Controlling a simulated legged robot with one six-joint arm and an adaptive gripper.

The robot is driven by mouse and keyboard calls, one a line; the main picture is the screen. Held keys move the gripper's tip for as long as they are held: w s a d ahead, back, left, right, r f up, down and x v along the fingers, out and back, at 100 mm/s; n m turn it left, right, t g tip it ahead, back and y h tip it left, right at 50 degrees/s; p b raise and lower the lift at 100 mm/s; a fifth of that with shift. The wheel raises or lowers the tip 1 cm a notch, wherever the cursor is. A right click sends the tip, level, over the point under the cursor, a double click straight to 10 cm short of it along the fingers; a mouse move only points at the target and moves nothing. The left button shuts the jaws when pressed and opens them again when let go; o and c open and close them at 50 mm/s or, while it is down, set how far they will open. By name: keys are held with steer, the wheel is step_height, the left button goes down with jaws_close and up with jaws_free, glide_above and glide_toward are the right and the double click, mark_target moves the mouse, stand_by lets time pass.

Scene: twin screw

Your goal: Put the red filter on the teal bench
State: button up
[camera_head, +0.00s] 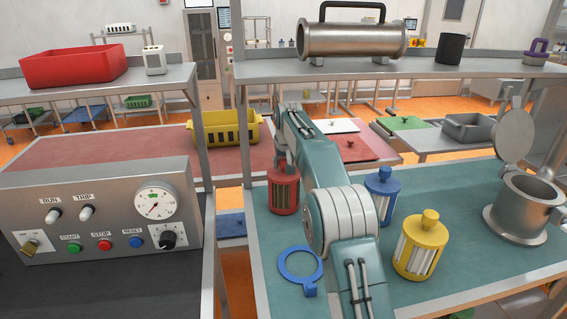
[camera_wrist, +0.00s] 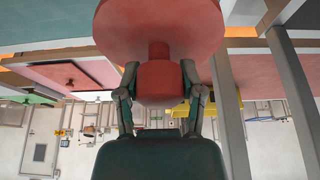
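The red filter (camera_head: 284,190) is upright at the left side of the teal bench (camera_head: 450,200), left of my arm. I cannot tell whether its base touches the bench top. In the wrist view, which is upside down, the filter's red knob (camera_wrist: 160,82) sits between the two fingers of my gripper (camera_wrist: 160,75). The fingers press close on both sides of the knob, and the round red cap (camera_wrist: 160,25) lies beyond it. In the head view my arm hides most of the gripper.
A blue filter (camera_head: 382,194), a yellow filter (camera_head: 421,245) and a blue ring (camera_head: 300,265) are on the teal bench. A metal housing with an open lid (camera_head: 525,205) stands at right. A shelf post (camera_head: 242,140) rises close left of the red filter. A control panel (camera_head: 100,215) is further left.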

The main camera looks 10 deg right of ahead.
mark_target(285, 158)
steer(key=shift+o, duration=0.9)
steer(key=v, duration=0.3)
steer(key=shift+s+r, duration=0.2)
steer(key=shift+s, duration=0.15)
steer(key=s+r, duration=0.3)
steer(key=s, duration=1.2)
steer(key=s+r, duration=0.3)
steer(key=s, duration=1.3)
steer(key=s+f, duration=0.2)
steer(key=s, duration=0.6)
steer(key=s+f+t, duration=0.1)
steer(key=s+f, duration=0.2)
steer(key=s, duration=0.6)
steer(key=shift+f, duration=0.25)
